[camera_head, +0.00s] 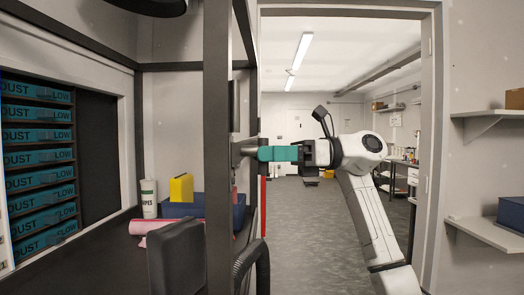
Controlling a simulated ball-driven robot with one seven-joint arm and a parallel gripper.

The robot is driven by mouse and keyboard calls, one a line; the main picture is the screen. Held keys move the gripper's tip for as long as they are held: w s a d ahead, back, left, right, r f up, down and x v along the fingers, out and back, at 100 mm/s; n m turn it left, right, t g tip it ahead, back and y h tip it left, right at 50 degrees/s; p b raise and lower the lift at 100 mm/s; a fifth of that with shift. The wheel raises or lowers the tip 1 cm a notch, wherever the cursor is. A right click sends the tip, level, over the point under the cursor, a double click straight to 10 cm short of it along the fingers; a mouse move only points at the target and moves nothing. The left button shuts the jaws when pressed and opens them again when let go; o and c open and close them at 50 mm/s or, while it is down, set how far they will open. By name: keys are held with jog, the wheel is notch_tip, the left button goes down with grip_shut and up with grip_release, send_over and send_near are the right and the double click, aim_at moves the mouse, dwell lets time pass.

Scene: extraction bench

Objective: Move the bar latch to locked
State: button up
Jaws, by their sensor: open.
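The bar latch (244,148) seems to be the short grey horizontal bar on the dark upright post, left of centre; its ends and the lock position are hard to make out. My gripper (264,153) comes in level from the right. Its dark body is at my white wrist, and teal pieces that look like its fingers reach left to the grey bar. The jaws are open, seen from the side, so the gap between them does not show. The fingertips overlap the bar's right end in the picture; I cannot tell whether they touch it.
A red vertical strip (263,206) hangs just below the fingers. A black ribbed hose (254,262) is at the lower middle. Left of the post, the bench holds a yellow box (181,188), a blue bin (185,210) and a white wipes canister (149,198). An open doorway lies behind my arm.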

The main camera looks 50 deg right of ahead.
jog(key=shift+x, duration=0.8)
jog(key=shift+c, duration=0.2)
jog(key=c, duration=0.9)
